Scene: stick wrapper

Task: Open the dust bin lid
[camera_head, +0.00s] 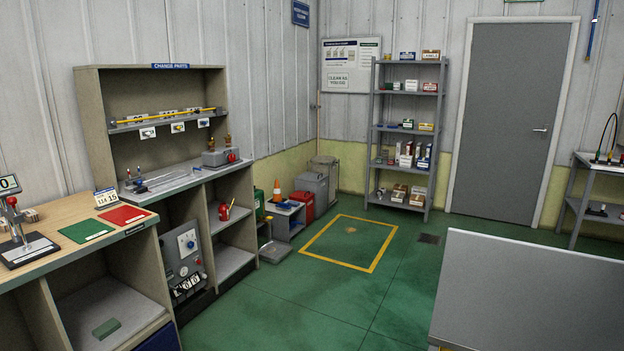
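A grey bin (313,186) stands on the floor near the back corner, left of the metal shelf. Its top looks covered by a lid, which appears closed. A taller grey-beige bin (328,171) stands just behind it, partly hidden. A smaller red container (302,206) sits in front of the grey bin. I cannot tell from this view which one is the dust bin. Neither of my grippers is in view.
A yellow-outlined floor square (380,253) lies right of the bins, with a small brownish patch inside. A low grey stand (288,222) with an orange cone is nearer. A grey tabletop (530,290) blocks the lower right.

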